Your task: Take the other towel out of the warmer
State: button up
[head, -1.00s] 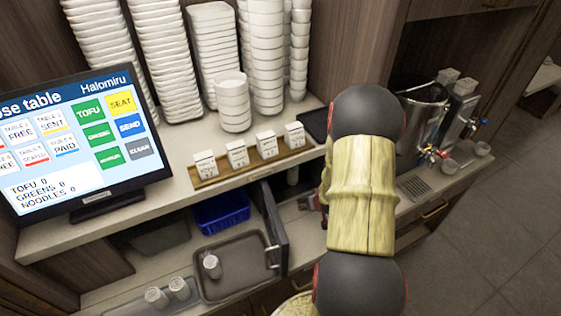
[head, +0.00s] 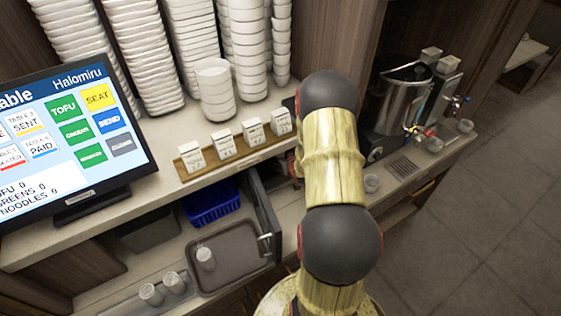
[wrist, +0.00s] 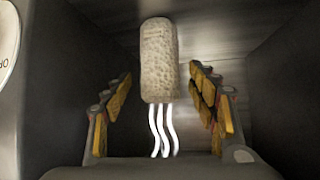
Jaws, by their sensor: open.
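A pale, rough-textured rolled towel (wrist: 158,60) stands upright inside the dark warmer (wrist: 265,95) in the wrist view. White wavy wisps show below it. My gripper (wrist: 160,78) is open, with one finger on each side of the towel. Gaps show between the fingers and the towel, so it is not gripped. In the head view the warmer's door (head: 266,220) stands open, and my arm hides most of the warmer, the towel and my fingers. A small white roll or cup (head: 205,258) is on the brown tray (head: 235,275) left of the door.
Two white cylinders (head: 150,294) stand in a clear tray at the lower left. A blue basket (head: 212,203) sits under the shelf. Small white boxes (head: 223,140) line a wooden tray above. A metal pot (head: 402,98) and taps are to the right.

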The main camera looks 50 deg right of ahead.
jog(key=shift+w+d+f, duration=0.2)
jog(key=shift+w+f, duration=0.1)
jog(key=shift+w, duration=0.05)
jog(key=shift+c, duration=0.4)
jog(key=c, duration=1.1)
jog(key=shift+r, duration=0.15)
jog(key=shift+c, duration=0.5)
